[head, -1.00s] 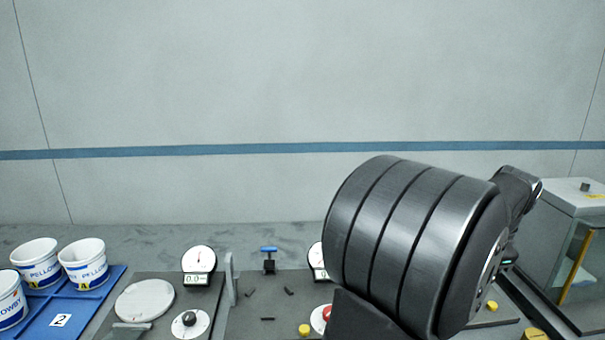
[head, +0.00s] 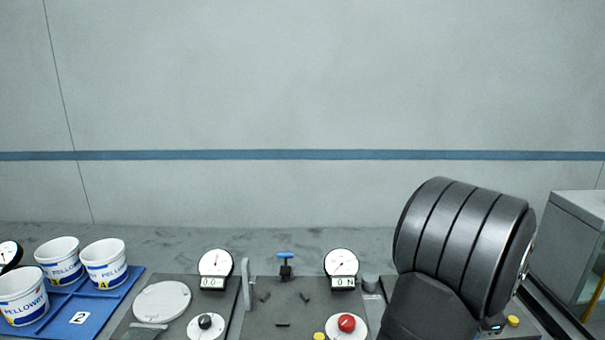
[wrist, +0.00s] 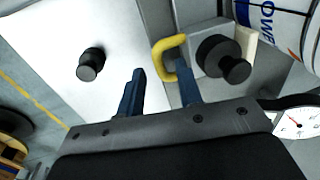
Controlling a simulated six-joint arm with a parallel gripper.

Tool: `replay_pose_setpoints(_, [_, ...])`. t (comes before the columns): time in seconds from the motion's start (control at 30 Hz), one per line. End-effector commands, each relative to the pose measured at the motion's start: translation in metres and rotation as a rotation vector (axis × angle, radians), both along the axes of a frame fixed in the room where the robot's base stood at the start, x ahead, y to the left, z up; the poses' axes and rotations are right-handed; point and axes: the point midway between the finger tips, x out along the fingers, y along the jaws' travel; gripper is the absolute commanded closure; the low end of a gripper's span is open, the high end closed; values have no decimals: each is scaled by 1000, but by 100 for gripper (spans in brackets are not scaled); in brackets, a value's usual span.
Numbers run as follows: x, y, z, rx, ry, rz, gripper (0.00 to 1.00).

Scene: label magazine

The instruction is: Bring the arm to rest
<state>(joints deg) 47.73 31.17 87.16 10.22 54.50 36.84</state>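My gripper (wrist: 160,90) shows in the wrist view with its two blue fingers apart and nothing between them. Beyond the fingertips is a yellow handle (wrist: 168,48) beside a black knob (wrist: 218,58), and a pale panel with another black knob (wrist: 91,63). I cannot tell how far the fingers are from the handle. In the head view my arm's large dark links stand at the right and hide the gripper.
White labelled tubs (head: 104,262) stand on a blue tray (head: 128,284) at the left. Dials (head: 341,263), a red knob (head: 347,323) and a blue T-handle (head: 285,262) line the bench. A grey cabinet (head: 578,225) stands at the far right.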

Motion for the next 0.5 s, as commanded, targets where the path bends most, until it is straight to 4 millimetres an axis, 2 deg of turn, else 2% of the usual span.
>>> replay_pose_setpoints(0.33, [0,0,-1,0,0,0,67])
replay_pose_setpoints(0.5, [-1,-1,8,-2,-2,0,67])
